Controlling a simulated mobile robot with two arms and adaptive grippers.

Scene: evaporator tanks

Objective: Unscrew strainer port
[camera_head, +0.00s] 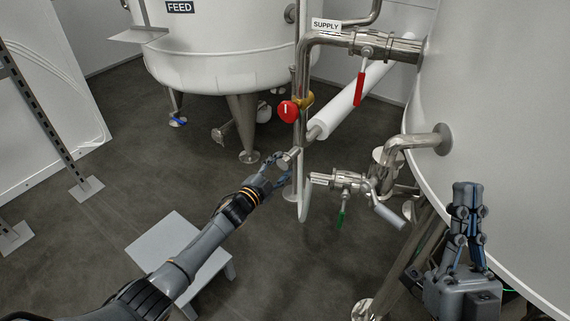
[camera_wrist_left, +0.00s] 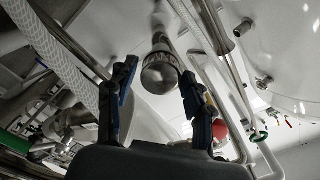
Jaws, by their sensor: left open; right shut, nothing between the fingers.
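A round metal cap, which looks like the strainer port (camera_head: 291,155), sits at the lower end of a short metal fitting by the vertical steel pipe. My left gripper (camera_head: 276,163) is open at this cap, with its fingers directed towards it. My right gripper (camera_head: 467,192) is shut and empty, pointing up at the right, in front of the large white tank.
A white insulated pipe (camera_head: 352,100) slants up right from the cap. A red knob (camera_head: 288,111), red-handled valve (camera_head: 360,88) and green-handled valve (camera_head: 342,216) are nearby. A grey step stool (camera_head: 180,248) stands below my left arm. The FEED tank (camera_head: 230,65) is behind.

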